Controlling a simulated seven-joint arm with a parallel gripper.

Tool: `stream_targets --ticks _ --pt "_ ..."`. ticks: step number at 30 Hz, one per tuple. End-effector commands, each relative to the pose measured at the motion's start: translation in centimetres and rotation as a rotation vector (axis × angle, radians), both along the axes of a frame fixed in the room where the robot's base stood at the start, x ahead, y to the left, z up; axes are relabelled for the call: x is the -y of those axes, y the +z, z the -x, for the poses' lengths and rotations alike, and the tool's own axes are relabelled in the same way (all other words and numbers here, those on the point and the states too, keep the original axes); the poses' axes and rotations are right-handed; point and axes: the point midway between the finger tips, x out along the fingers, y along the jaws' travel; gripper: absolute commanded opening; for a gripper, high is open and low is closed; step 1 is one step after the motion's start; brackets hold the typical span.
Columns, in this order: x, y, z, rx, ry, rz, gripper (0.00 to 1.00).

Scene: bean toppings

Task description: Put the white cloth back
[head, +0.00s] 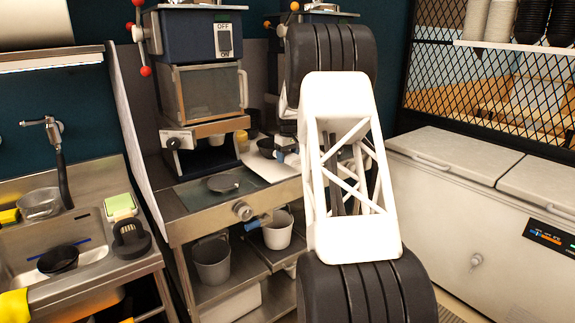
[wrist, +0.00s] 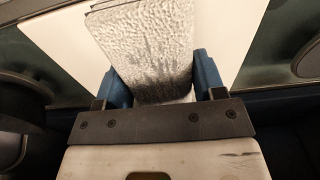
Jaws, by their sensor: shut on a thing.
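The white cloth (wrist: 150,45) shows in the wrist view as a folded, rough-textured, greyish-white piece with layered edges at its top. My gripper (wrist: 163,82) has its two blue fingers on either side of the cloth's near end and is shut on it. The cloth extends away from the fingers over a flat white board (wrist: 235,25); I cannot tell whether they touch. In the head view my arm hides most of the gripper and I cannot make out the cloth. The white board (head: 268,166) shows there beside my arm, on the steel counter.
A sink (head: 75,280) is at left. White chest freezers (head: 470,190) stand at right. A grey bucket (head: 212,262) and white pot (head: 278,232) sit below.

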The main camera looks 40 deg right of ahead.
Motion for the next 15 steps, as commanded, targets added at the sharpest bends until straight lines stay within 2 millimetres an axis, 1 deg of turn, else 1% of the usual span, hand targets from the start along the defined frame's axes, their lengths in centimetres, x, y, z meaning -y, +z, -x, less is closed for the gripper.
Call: stream_targets --ticks 10,15 --pt "0.0 0.0 0.0 0.0 0.0 0.0 0.37" --pt "0.0 -1.2 0.0 -0.001 0.0 -0.001 0.37"
